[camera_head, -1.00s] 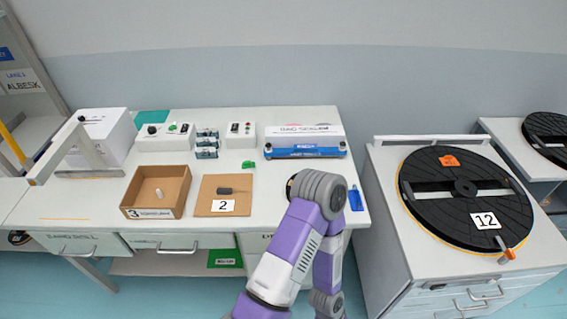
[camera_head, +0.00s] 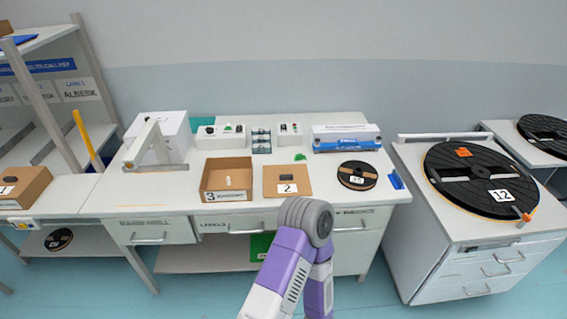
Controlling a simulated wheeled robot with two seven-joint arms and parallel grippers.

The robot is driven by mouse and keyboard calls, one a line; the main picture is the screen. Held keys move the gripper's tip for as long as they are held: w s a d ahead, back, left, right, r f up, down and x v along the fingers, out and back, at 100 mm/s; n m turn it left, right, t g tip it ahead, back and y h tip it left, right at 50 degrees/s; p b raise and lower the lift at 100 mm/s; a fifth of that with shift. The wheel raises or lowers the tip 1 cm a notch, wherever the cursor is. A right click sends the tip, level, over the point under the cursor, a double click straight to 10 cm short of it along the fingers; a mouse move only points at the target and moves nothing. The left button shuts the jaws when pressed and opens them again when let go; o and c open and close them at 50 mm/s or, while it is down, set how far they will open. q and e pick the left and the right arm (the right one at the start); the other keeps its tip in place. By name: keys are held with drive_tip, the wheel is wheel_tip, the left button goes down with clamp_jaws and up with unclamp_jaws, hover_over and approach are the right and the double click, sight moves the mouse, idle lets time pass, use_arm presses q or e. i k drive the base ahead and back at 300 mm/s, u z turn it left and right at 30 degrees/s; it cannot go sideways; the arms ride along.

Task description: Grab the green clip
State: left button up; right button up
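The green clip (camera_head: 300,157) is a small bright green piece lying on the white table (camera_head: 334,205), towards the back. It is behind the brown board marked 2 (camera_head: 271,188) and in front of a white control box (camera_head: 290,131). Nothing covers it. One purple and white arm of mine rises from the bottom centre, with its grey joint in front of the table's front edge. No gripper fingers show on it. My other arm is out of view.
A cardboard box marked 3 (camera_head: 207,190) stands left of the board. A black reel (camera_head: 357,174) lies to its right, and a blue-and-white device (camera_head: 347,138) stands behind. A large turntable marked 12 (camera_head: 465,197) is on the right-hand cabinet. A white angled frame (camera_head: 150,145) stands at left.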

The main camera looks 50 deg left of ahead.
sight(298, 157)
drive_tip(key=u, duration=1.8)
